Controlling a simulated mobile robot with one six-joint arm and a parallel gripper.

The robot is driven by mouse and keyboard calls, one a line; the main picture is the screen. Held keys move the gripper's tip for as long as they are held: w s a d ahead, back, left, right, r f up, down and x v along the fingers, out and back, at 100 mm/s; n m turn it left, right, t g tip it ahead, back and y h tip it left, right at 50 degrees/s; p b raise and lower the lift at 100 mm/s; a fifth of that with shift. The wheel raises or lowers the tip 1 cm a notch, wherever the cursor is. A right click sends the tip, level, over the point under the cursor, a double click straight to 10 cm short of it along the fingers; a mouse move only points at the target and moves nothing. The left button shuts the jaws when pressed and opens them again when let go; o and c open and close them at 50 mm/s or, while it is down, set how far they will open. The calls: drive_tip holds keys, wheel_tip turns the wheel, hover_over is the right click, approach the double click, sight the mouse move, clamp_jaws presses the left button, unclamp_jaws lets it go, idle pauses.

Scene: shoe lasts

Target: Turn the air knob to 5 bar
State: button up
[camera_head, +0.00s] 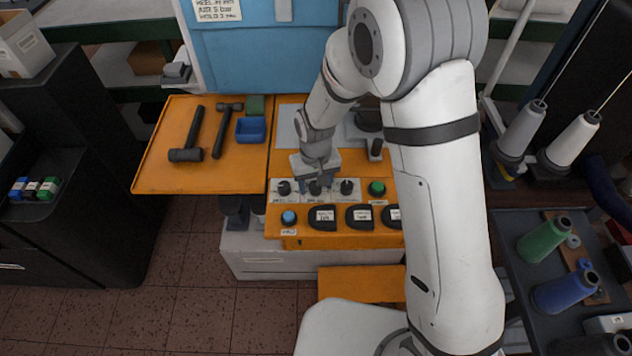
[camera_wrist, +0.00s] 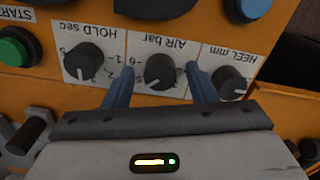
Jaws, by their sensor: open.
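The air knob (camera_wrist: 163,72) is a black dial on a white label marked "AIR bar", in the middle of three dials, and appears upside down in the wrist view. A pale pointer mark shows on its lower left side; the exact reading is too small to tell. My gripper (camera_wrist: 159,76) is open, with one blue-grey finger on each side of the air knob. Gaps show between the fingers and the knob. In the head view my gripper (camera_head: 316,184) is over the middle dial of the orange panel (camera_head: 330,240) and partly hides it.
The heel knob (camera_wrist: 230,82) and hold knob (camera_wrist: 82,62) stand close outside the fingers. A green button (camera_head: 377,188), a blue button (camera_head: 289,217) and black labelled buttons are nearby. Hammers (camera_head: 188,140) and a blue tray (camera_head: 250,130) lie on the left orange shelf.

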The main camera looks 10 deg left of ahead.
sight(315, 184)
drive_tip(key=shift+r, duration=0.1)
wheel_tip(315, 184, up, 8)
drive_tip(key=shift+f+b, duration=0.15)
drive_tip(key=shift+b, duration=0.35)
idle(0.4)
